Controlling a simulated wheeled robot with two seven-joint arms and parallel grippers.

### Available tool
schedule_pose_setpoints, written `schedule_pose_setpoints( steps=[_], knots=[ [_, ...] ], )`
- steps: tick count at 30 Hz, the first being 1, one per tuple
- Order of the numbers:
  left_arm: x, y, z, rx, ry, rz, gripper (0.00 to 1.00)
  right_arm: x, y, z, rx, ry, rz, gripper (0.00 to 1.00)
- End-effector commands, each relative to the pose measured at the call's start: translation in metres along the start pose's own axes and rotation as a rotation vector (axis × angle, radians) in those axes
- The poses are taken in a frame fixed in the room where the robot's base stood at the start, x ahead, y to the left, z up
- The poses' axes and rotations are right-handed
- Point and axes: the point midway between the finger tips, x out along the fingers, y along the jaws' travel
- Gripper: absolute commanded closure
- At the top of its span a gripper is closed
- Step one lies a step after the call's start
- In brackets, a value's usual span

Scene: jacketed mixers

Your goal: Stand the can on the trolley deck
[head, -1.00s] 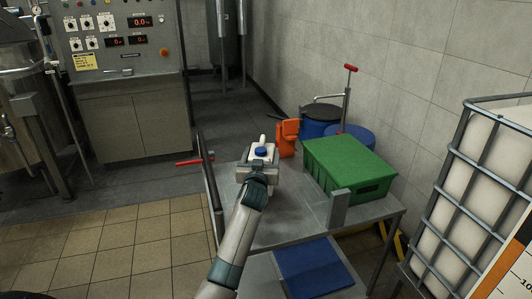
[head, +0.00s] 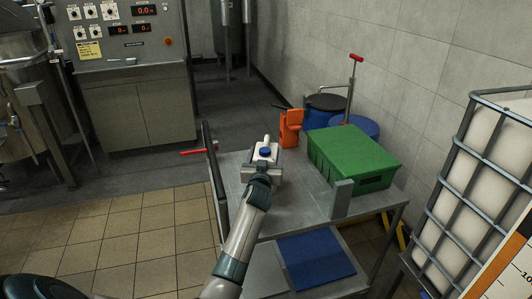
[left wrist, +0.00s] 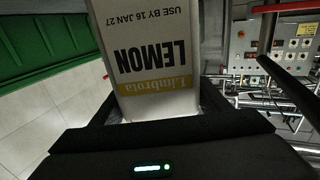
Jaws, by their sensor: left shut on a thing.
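The can (head: 272,150) is white with a blue cap and a pale spout. My left gripper (head: 263,172) is shut on it, above the left part of the grey trolley deck (head: 295,212) in the head view. I cannot tell whether its base touches the deck. In the left wrist view the can (left wrist: 150,60) sits between the fingers (left wrist: 155,122), its LEMON label upside down in the picture. The can's base is hidden. My right gripper is not in view.
A green crate (head: 352,152) stands on the deck right of the can, behind a short grey post (head: 341,198). An orange object (head: 290,128) and blue drums (head: 360,126) are beyond. The near deck is bare.

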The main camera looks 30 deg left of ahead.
Motion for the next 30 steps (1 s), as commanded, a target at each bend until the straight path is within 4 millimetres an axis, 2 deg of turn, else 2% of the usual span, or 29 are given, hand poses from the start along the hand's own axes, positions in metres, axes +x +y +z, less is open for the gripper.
schedule_pose_setpoints(
  steps=[1, 2, 3, 4, 14, 20, 26, 30],
  knots=[
    [0.001, 0.000, -0.007, -0.001, 0.012, 0.001, 0.93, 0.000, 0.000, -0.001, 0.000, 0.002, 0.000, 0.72],
    [0.000, 0.000, 0.000, 0.000, 0.000, 0.000, 0.26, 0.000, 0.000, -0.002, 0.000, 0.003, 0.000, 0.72],
    [0.000, 0.000, 0.000, 0.000, 0.000, 0.000, 0.17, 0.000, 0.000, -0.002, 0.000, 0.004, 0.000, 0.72],
    [0.000, 0.000, 0.000, 0.000, 0.000, 0.000, 0.12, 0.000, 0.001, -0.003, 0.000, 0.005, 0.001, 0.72],
    [-0.001, 0.000, 0.000, 0.000, 0.000, 0.000, 0.12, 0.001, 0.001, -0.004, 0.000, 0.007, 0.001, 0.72],
    [-0.009, 0.000, 0.000, 0.000, 0.001, 0.001, 0.12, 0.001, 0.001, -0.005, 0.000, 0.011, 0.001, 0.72],
    [-0.031, 0.000, 0.001, 0.000, 0.001, 0.000, 0.12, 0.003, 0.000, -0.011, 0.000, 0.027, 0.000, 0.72],
    [-0.053, 0.000, 0.002, -0.001, 0.000, 0.001, 0.12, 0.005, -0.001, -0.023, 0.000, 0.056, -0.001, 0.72]
  ],
)
